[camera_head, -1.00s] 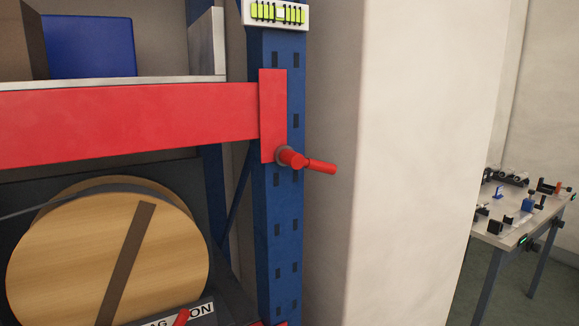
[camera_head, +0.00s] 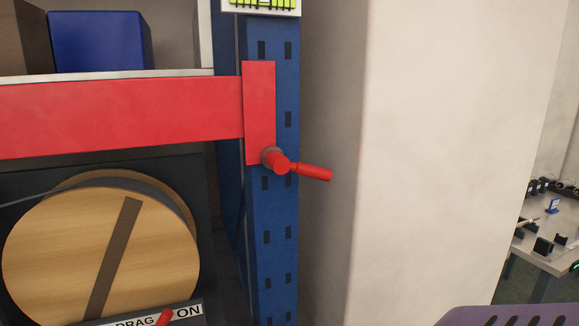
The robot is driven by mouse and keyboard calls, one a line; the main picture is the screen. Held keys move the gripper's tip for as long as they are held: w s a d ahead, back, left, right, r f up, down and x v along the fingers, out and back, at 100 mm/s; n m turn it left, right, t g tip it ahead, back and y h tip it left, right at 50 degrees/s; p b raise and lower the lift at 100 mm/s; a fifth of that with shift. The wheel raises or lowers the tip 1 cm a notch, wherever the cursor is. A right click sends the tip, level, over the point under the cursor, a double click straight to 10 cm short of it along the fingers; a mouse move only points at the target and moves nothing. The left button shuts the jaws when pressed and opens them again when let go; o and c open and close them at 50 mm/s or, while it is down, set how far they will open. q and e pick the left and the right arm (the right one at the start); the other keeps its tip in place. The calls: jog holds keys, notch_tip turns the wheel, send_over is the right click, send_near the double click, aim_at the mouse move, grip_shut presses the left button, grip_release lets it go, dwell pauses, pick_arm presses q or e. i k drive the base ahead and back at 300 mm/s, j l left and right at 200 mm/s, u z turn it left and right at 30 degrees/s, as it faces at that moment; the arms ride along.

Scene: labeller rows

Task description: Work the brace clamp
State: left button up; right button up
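The brace clamp (camera_head: 279,161) is a red knob on a grey collar with a red lever handle (camera_head: 313,172). The handle points right and slightly down. The clamp sits at the lower end of a red end plate (camera_head: 259,110), against the blue upright (camera_head: 275,215). Neither of my grippers shows in the head view, and nothing touches the handle.
A red beam (camera_head: 120,112) runs left from the plate. Below it are a wooden reel (camera_head: 75,255) and a DRAG ON label (camera_head: 188,311) with a red lever. A pale wall (camera_head: 430,130) stands right of the upright. A purple perforated thing (camera_head: 515,317) shows at bottom right, and a bench (camera_head: 553,262) behind.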

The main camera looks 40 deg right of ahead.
aim_at(277, 162)
jog(key=k+l+u, duration=0.1)
jog(key=l+u, duration=0.15)
jog(key=k+l+u, duration=0.25)
jog(key=l, duration=0.15)
jog(key=l+u, duration=0.2)
jog(key=k+l+u, duration=0.2)
jog(key=k+l, duration=0.15)
jog(key=l, duration=0.15)
jog(key=k+l+u, duration=0.15)
jog(key=k+l, duration=0.2)
jog(key=l, duration=0.15)
